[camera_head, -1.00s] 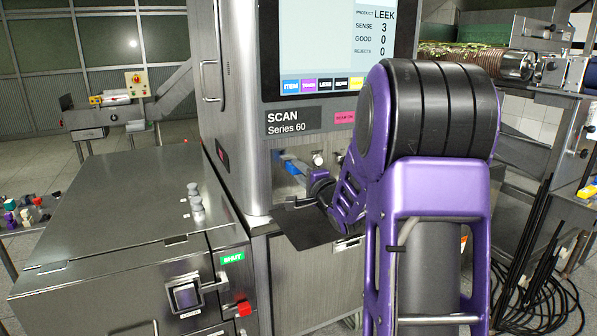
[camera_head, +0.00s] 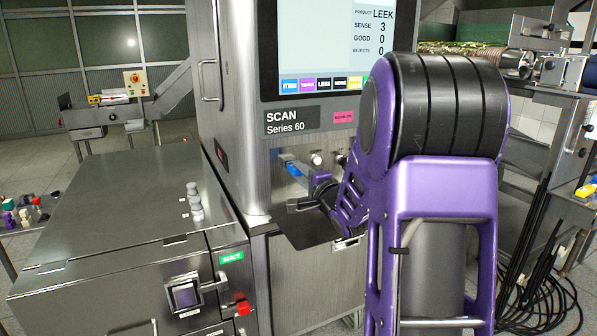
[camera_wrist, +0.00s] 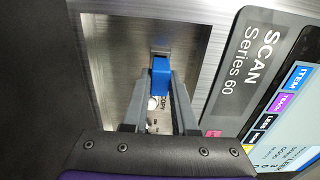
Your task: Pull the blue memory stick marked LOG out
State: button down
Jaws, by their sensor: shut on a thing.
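The blue memory stick (camera_wrist: 160,76) is between the two grey fingers of my gripper (camera_wrist: 161,82) in the wrist view. My gripper is shut on it. Its far end meets a small metal piece on the recessed steel panel (camera_wrist: 110,45); I cannot tell whether its plug is still inside a socket. In the head view the blue stick (camera_head: 293,169) shows at the front of the scanner, just left of my purple wrist. No LOG marking can be read. A COPY label (camera_wrist: 163,117) shows between the fingers, beside a pale round knob (camera_wrist: 153,103).
The SCAN Series 60 machine (camera_head: 235,110) has its screen (camera_head: 320,45) above the recess. A dark shelf (camera_head: 307,232) lies below my gripper. A steel cabinet (camera_head: 110,220) with knobs stands left. Cables (camera_head: 535,265) hang at the right.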

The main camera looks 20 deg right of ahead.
jog(key=shift+s, duration=1.75)
